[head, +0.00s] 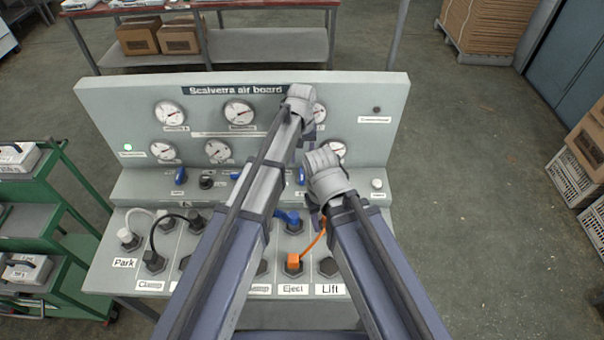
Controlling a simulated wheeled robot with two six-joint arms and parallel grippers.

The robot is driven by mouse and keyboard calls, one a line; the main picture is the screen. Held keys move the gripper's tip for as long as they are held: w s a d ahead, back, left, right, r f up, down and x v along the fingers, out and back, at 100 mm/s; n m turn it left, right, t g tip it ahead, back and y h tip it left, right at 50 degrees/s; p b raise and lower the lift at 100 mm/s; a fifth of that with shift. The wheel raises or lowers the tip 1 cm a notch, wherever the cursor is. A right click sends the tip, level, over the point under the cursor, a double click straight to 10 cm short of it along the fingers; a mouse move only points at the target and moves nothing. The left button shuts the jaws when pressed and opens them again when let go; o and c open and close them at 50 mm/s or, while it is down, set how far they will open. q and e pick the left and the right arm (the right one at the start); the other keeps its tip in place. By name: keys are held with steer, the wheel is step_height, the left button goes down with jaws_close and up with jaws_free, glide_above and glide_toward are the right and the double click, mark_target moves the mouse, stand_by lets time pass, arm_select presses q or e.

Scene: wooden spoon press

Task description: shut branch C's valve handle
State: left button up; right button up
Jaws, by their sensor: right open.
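The grey air board (100,120) stands ahead, with a row of small handles on its ledge. A blue valve handle (301,176) shows between my two arms, just left of my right wrist; its label is too small to read, so I cannot tell whether it is branch C's. Another blue handle (180,176) and a dark knob (206,181) sit further left. My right gripper (314,210) is open, low in front of the ledge, partly hidden by its own wrist. My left gripper (311,132) is over the upper panel, mostly hidden behind its arm; its jaws cannot be made out.
Gauges (169,114) line the panel. Below are hose sockets with an orange plug (293,263), a blue plug (288,217) and a black hose (165,226) close to my arms. A green cart (75,205) stands left; a pallet box (490,22) stands back right.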

mark_target(302, 175)
arm_select(q)
steer(key=shift+f, duration=0.1)
arm_select(e)
steer(key=shift+f, duration=0.15)
arm_select(q)
step_height(302, 175, down, 8)
steer(key=b, duration=0.7)
steer(key=shift+r+b, duration=0.2)
steer(key=shift+b, duration=0.2)
arm_select(e)
step_height(302, 175, down, 8)
steer(key=shift+r, duration=0.2)
arm_select(q)
jaws_close()
